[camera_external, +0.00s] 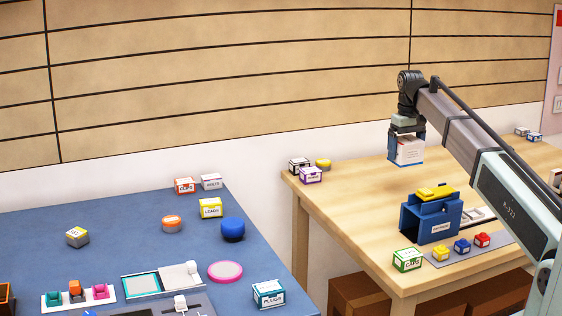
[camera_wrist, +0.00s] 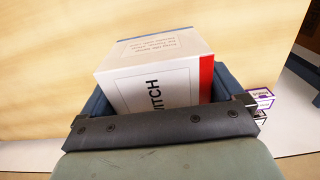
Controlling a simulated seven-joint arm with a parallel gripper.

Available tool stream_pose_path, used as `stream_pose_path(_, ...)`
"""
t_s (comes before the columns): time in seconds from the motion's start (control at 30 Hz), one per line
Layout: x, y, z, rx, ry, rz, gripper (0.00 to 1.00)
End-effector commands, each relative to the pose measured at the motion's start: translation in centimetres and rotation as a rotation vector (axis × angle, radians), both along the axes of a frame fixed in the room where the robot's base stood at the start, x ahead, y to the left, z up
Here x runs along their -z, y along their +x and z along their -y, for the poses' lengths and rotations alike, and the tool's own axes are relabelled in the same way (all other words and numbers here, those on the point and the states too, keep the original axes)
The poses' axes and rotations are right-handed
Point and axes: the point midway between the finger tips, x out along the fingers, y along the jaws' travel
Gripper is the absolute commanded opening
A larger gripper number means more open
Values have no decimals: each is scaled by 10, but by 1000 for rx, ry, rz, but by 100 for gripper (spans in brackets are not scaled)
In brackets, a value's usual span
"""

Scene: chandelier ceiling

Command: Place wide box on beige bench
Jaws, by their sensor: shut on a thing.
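A wide white box (camera_external: 408,152) with a blue lower edge is held between the fingers of my gripper (camera_external: 407,143), above the beige bench (camera_external: 350,195). In the wrist view the white box (camera_wrist: 160,75) has a red edge and printed letters ending in "ITCH". My gripper (camera_wrist: 158,90) is shut on it, with a finger on each side. The box appears raised above the bench top, toward its back edge. Its underside is hidden.
Small boxes (camera_external: 311,174) sit at the bench's left corner. The bench's middle left is clear. A blue table (camera_external: 130,235) with many items stands left.

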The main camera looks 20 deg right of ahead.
Motion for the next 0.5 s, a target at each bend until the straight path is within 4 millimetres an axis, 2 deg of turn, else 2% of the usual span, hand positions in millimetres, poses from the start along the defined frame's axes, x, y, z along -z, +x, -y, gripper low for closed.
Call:
stream_pose_path(0.17, 8, 0, 0, 5, 0, -1, 61)
stream_pose_path(0.5, 57, 0, 0, 3, 0, -1, 61)
